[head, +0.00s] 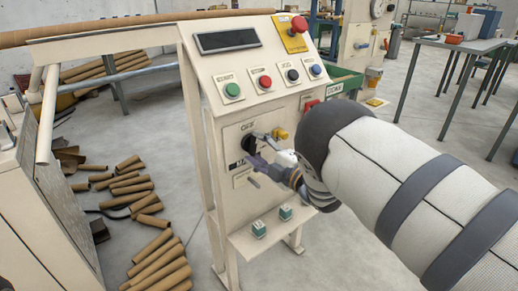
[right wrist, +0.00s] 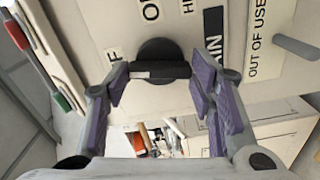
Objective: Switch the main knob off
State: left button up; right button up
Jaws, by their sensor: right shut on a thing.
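The main knob (head: 249,143) is a round black knob on the cream control panel (head: 215,110), under a partly visible label. In the right wrist view the knob (right wrist: 160,52) has a black bar handle with a white mark at its left end. My right gripper (head: 264,150) reaches the knob from the right. In the right wrist view its purple-padded fingers (right wrist: 160,80) stand on both sides of the bar, shut on it. The fingers partly cover the lettering beside the knob; a black "MAIN" label shows to its right. My left gripper is not in view.
Above are green (head: 232,90), red (head: 265,82), black and blue buttons and a red emergency button (head: 299,23) on yellow. A yellow part (head: 281,134) sits close right of the knob. Cardboard tubes (head: 128,187) lie on the floor at left.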

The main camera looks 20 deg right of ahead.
jog(key=shift+n, duration=1.1)
jog(key=o, duration=1.2)
jog(key=shift+c, duration=0.2)
jog(key=v, duration=1.2)
